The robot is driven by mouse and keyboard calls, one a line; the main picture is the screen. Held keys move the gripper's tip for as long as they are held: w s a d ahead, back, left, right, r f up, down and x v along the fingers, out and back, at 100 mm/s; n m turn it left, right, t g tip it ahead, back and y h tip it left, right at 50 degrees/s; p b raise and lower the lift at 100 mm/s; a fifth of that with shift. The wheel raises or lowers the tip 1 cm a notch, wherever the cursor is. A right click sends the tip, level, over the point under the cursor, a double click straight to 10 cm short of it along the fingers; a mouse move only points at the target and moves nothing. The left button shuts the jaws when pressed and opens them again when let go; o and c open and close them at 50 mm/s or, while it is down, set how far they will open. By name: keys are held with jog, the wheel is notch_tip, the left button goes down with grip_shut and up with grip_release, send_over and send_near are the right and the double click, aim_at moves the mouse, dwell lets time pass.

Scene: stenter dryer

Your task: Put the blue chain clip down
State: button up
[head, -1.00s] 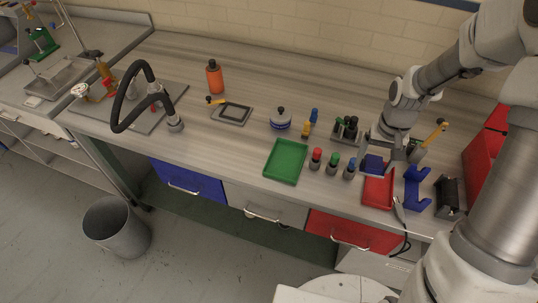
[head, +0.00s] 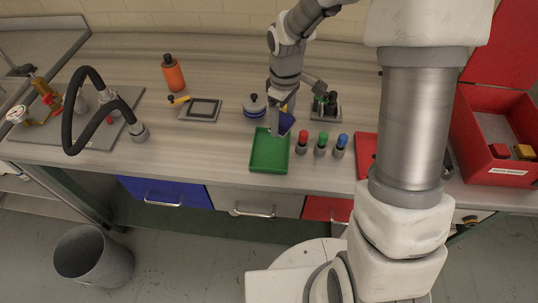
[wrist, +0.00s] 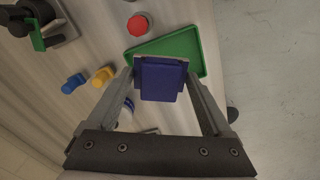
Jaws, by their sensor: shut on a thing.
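The blue chain clip (head: 286,122) is a dark blue block held up near the back right corner of the green tray. My gripper (head: 278,122) is shut on it. In the wrist view the clip (wrist: 160,80) sits between the two fingers, with the green tray (wrist: 190,45) behind it. The green tray (head: 268,155) lies on the bench and looks empty where it shows. The clip appears above the bench; its exact height is hard to tell.
A red tray (head: 366,152) is partly hidden by my arm. An open red box (head: 490,140) stands at the right.

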aim_at(271, 151)
jog(key=a+n, duration=0.1)
jog(key=a+n+b, duration=0.1)
jog(key=n, duration=0.2)
jog(key=shift+w+a+f+n+b, duration=0.1)
jog(key=shift+a+f+n+b, duration=0.2)
jog(key=shift+a+n, duration=0.1)
notch_tip(271, 151, down, 10)
jog(key=shift+a+r, duration=0.1)
jog(key=o, duration=1.4)
